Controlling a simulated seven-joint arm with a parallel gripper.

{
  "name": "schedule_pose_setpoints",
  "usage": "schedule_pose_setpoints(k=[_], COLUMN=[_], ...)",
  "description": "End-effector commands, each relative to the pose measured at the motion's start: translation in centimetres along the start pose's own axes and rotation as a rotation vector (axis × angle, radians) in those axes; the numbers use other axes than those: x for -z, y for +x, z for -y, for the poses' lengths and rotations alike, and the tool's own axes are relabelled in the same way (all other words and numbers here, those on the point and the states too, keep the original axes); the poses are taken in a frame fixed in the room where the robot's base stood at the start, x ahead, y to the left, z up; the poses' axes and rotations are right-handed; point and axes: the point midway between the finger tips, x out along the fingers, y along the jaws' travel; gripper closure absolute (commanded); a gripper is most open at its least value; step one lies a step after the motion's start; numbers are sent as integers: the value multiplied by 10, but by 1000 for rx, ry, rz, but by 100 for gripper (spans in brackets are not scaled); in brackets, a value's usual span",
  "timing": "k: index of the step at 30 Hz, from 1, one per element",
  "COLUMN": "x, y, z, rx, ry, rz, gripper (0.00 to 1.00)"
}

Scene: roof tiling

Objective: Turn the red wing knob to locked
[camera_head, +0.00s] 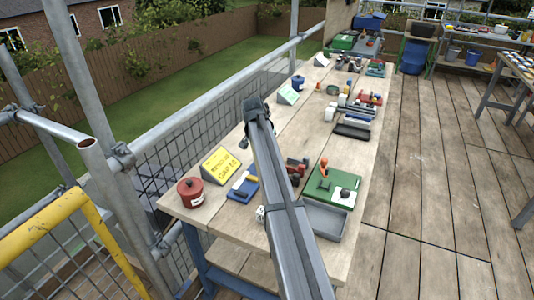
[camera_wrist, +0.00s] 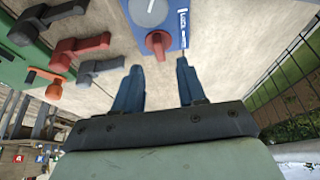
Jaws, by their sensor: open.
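Nothing is between the fingers, and the knob lies just beyond the tips, near the middle of the gap. I cannot tell the height between them.
Dark and red levers (camera_wrist: 80,48) lie left of my fingers, near a green board with an orange knob (camera_wrist: 54,91). In the head view, a red pot (camera_head: 191,192), a yellow sign (camera_head: 220,165) and a grey tray (camera_head: 323,221) share the wooden bench. Mesh fencing borders the left.

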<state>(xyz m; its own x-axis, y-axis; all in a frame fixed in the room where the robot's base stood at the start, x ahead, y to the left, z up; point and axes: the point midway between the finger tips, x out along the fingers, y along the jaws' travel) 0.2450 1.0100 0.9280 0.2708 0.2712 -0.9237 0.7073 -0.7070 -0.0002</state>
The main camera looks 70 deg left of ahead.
Motion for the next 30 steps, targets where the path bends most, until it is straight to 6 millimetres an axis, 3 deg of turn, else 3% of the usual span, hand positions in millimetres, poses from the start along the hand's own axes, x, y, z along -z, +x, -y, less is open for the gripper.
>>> schedule_pose_setpoints(k=[9,24,30], x=[0,0,0], y=[45,56,56], z=[0,-1,0], rx=[-1,0,0], ry=[0,0,0], rz=[2,0,0], gripper=[60,60,78])
